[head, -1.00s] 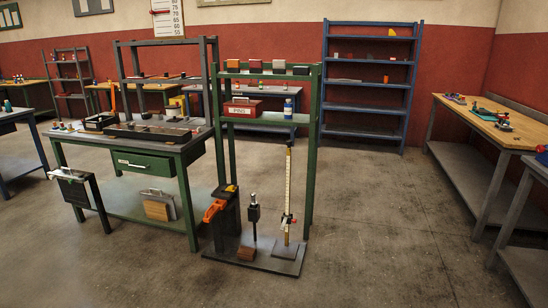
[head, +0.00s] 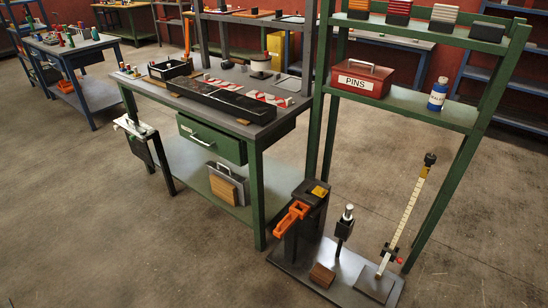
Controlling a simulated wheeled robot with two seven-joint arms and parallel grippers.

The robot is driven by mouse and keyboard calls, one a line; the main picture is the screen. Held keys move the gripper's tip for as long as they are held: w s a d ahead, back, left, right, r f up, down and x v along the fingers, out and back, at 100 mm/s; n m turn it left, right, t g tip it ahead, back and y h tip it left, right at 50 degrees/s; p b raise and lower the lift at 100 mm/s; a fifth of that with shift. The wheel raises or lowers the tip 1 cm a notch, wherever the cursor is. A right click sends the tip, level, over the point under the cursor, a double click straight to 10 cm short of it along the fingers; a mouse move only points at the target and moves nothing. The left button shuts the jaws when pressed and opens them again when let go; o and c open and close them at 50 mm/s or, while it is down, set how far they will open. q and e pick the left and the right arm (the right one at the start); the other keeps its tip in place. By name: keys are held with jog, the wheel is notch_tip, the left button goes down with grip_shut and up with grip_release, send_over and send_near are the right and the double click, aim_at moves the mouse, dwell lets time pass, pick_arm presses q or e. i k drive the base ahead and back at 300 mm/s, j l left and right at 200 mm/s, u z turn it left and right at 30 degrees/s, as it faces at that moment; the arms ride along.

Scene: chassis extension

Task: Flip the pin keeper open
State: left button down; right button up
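A red box (head: 359,79) with a white "PINS" label and a grey handle on top stands on the middle shelf of a green rack (head: 424,108). It looks closed. It is the only thing here marked for pins; I cannot tell for certain that it is the pin keeper. Any latch or hinge on it is too small to make out. Neither of my grippers is in the head view.
A blue and white bottle (head: 438,94) stands right of the box. A green-legged workbench (head: 253,126) stands left. The floor in front is clear.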

aim_at(320, 190)
jog(key=i+j+u, duration=0.2)
jog(key=i+u, duration=0.25)
jog(key=i, duration=0.15)
jog(key=i+u, duration=0.5)
jog(key=i+l+u, duration=0.3)
jog(key=i+u, duration=0.15)
jog(key=i, duration=0.25)
jog(key=i+z, duration=0.25)
jog(key=k+z, duration=0.1)
jog(key=z, duration=3.4)
